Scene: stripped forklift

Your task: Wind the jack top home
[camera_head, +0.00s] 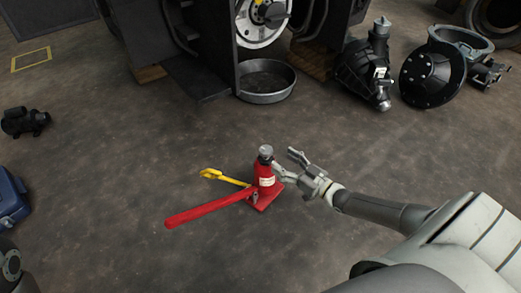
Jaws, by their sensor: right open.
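A red bottle jack (264,176) stands upright on the floor near the middle of the head view. Its grey round top (265,151) shows at the upper end. A long red handle (210,208) reaches from the jack's base to the lower left. My right gripper (284,161) comes in from the right with its fingers apart. It is just right of the jack's top, and one finger is close to the jack's upper body; I cannot tell if they touch. My left gripper is not clearly in view.
A yellow tool (224,177) lies left of the jack. A metal pan (266,82) lies by the forklift (210,45) at the back. Dark machine parts (432,74) stand at the back right. A blue box (10,196) is at the left edge. The floor around the jack is mostly clear.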

